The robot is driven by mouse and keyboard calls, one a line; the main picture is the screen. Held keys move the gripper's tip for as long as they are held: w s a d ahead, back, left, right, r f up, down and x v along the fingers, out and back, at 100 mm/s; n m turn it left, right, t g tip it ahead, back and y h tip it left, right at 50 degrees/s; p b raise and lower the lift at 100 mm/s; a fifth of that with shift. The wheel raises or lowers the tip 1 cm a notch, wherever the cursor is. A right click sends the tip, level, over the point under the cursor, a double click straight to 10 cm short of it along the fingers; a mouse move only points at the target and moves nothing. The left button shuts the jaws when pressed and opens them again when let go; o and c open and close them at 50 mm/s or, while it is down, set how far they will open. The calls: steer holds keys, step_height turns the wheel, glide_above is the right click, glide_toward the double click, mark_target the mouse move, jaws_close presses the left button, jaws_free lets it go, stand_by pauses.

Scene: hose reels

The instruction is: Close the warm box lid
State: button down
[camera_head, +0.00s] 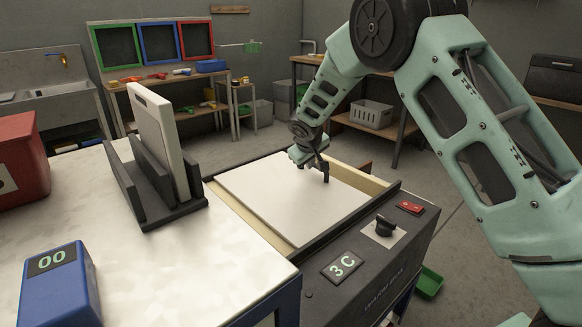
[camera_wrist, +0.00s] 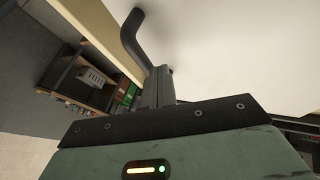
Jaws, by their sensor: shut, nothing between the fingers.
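The warm box (camera_head: 375,262) is a dark grey unit with a "3C" display, a black knob and a red switch on its front. A flat white panel (camera_head: 275,200), which looks like its lid, lies across the top within a dark frame. I cannot tell whether the panel is fully seated. My gripper (camera_head: 325,175) is shut and empty, pointing down over the panel's right part. Contact is unclear.
Behind stand a workbench with framed panels and a shelf with a grey crate (camera_head: 372,114).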

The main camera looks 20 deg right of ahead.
steer(key=w+d+p, duration=0.3)
steer(key=w+d, duration=0.2)
steer(key=d, duration=0.7)
steer(key=shift+d+p, duration=0.4)
steer(key=shift+w+d+r, duration=0.1)
steer(key=shift+r, duration=0.05)
